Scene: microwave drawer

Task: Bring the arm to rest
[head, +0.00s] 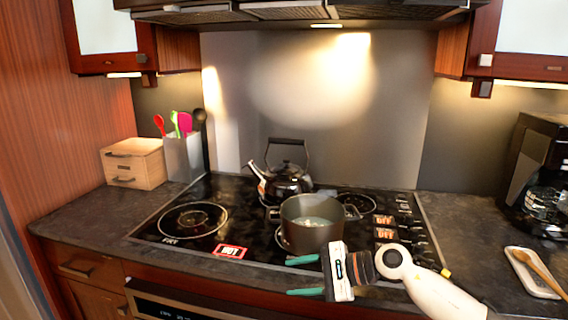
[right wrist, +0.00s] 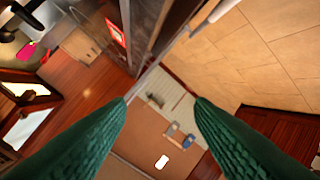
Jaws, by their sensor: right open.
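My right gripper (head: 305,275) is at the front edge of the cooktop, in front of the grey pot, with its two green fingers pointing left. The fingers are apart with nothing between them. In the right wrist view the gripper (right wrist: 160,100) shows both green fingers spread, with the floor and cabinet fronts beyond. My white right arm (head: 440,288) comes in from the lower right. My left gripper is not in view.
A grey pot (head: 312,222) and a dark kettle (head: 285,182) stand on the black cooktop (head: 190,240). A wooden box (head: 134,163) and a utensil holder (head: 184,157) are at the left. A coffee maker (head: 540,175) and a spoon rest (head: 533,272) are at the right.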

